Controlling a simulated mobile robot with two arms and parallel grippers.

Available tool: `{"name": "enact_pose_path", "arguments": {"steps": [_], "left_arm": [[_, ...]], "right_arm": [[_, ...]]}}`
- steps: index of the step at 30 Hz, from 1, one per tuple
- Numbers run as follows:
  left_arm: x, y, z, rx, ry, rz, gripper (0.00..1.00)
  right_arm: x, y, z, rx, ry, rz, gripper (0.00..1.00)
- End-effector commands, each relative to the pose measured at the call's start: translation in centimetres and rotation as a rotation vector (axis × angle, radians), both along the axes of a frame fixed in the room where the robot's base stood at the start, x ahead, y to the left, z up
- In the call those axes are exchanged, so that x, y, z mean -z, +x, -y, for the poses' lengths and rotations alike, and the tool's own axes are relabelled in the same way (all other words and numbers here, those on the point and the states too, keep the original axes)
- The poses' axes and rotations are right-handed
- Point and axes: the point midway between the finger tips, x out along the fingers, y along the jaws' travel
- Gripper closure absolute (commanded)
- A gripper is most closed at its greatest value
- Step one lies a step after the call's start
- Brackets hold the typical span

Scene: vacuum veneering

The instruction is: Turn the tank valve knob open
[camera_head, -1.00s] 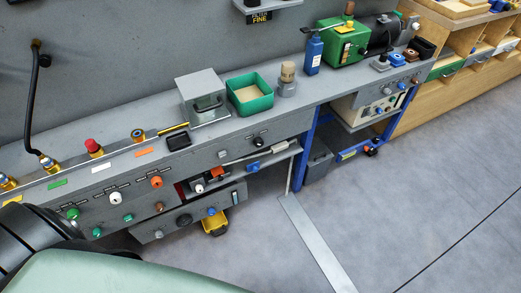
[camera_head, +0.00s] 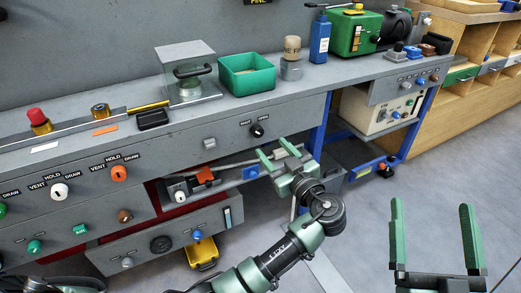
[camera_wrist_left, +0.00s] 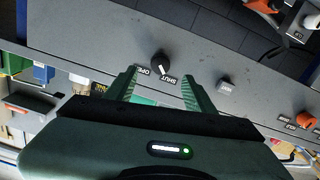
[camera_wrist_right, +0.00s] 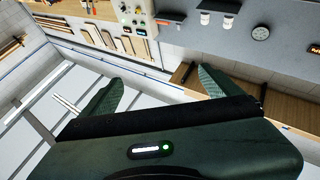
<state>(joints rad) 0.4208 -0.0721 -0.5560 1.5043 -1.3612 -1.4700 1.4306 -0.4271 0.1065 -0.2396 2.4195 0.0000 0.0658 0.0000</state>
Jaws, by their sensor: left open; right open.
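The tank valve knob (camera_head: 257,131) is small and black, on the grey bench front between SHUT and OPEN labels. The left wrist view shows the knob (camera_wrist_left: 160,60) with a white pointer line that seems to lean toward the SHUT label. My left gripper (camera_head: 277,153) is open and empty, just below and to the right of the knob in the head view. In the left wrist view the knob lies just beyond and between its fingertips (camera_wrist_left: 160,76), apart from them. My right gripper (camera_head: 432,204) is open and empty, over the floor at right. It faces away from the knob in its wrist view (camera_wrist_right: 160,78).
A grey push button (camera_head: 209,143) is left of the knob. White (camera_head: 59,191) and orange (camera_head: 119,173) knobs are further left. A lower shelf with a blue block (camera_head: 250,172) lies under the bench front. A green tray (camera_head: 247,75) and blue bottle (camera_head: 319,40) stand on top.

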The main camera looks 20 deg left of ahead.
Motion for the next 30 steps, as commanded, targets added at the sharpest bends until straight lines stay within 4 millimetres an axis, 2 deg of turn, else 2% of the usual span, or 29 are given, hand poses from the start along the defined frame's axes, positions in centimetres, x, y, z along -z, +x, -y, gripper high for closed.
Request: {"name": "enact_pose_path", "arguments": {"steps": [4, 15, 27, 30], "left_arm": [[-0.4, 0.7, -1.1, -0.010, 0.001, 0.018, 0.46], [-0.3, 4.3, -5.3, -0.007, 0.000, 0.013, 0.46], [-0.3, 4.9, -6.0, -0.005, -0.001, 0.011, 0.46], [-0.3, 4.9, -6.0, -0.005, 0.000, 0.010, 0.74]], "right_arm": [[-1.0, -0.6, 0.0, -0.002, 0.013, 0.046, 0.07], [-3.7, -2.5, 0.2, -0.012, 0.062, 0.218, 0.07], [-4.2, -3.0, 0.3, -0.014, 0.072, 0.251, 0.07], [-4.2, -3.0, 0.3, -0.014, 0.072, 0.251, 0.07]]}}
